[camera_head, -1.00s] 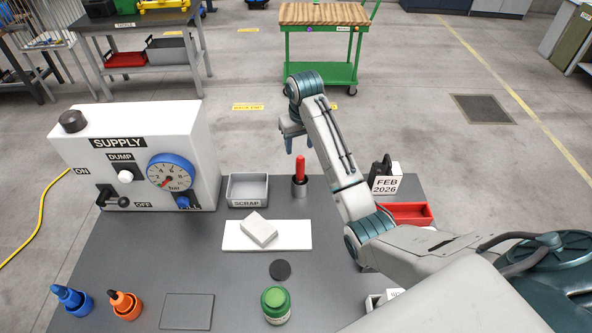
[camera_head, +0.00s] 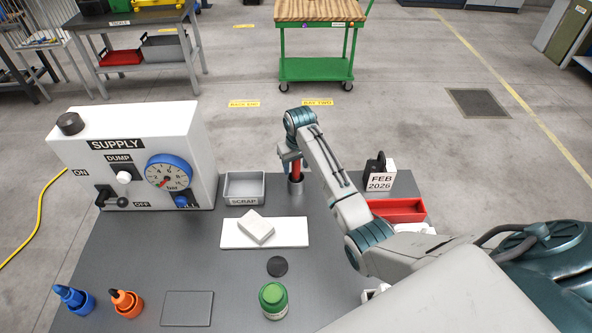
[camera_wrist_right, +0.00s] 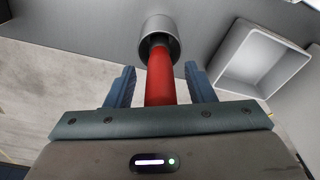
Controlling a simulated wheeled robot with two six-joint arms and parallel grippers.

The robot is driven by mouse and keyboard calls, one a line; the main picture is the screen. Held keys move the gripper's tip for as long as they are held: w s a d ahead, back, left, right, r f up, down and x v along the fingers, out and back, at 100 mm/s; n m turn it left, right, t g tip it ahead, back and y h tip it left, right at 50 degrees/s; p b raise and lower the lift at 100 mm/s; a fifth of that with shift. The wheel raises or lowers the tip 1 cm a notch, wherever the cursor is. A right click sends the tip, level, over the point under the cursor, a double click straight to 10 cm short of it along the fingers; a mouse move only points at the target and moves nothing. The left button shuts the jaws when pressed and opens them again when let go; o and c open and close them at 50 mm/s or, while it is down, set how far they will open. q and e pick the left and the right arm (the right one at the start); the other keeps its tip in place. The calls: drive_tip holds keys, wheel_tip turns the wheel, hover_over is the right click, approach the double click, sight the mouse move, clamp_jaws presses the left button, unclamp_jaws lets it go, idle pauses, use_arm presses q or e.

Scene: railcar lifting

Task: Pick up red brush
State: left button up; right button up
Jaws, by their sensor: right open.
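The red brush (camera_head: 296,170) stands upright in a small grey metal cup (camera_head: 296,187) at the back of the dark table, right of the scrap tray. Its red handle (camera_wrist_right: 160,78) also shows in the right wrist view, with the cup (camera_wrist_right: 159,38) beyond it. My right gripper (camera_head: 291,158) is at the top of the handle. In the right wrist view its two blue fingers (camera_wrist_right: 160,85) are open, one on each side of the handle, with gaps visible. The brush's lower end is hidden in the cup. My left gripper is not in view.
The grey scrap tray (camera_head: 245,198) stands close left of the cup. A white plate (camera_head: 235,236) with a pale block (camera_head: 256,228) lies in front. A calendar block (camera_head: 380,176) and a red bin (camera_head: 405,207) stand to the right, and a green-capped jar (camera_head: 273,300) is nearer.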

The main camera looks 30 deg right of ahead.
clamp_jaws()
drive_tip(key=c, duration=1.1)
unclamp_jaws()
drive_tip(key=shift+o, duration=0.2)
drive_tip(key=shift+r, duration=0.25)
wheel_tip(320, 180, up, 9)
drive_tip(key=b, duration=0.3)
drive_tip(key=shift+f, duration=0.15)
drive_tip(key=shift+r, duration=0.4)
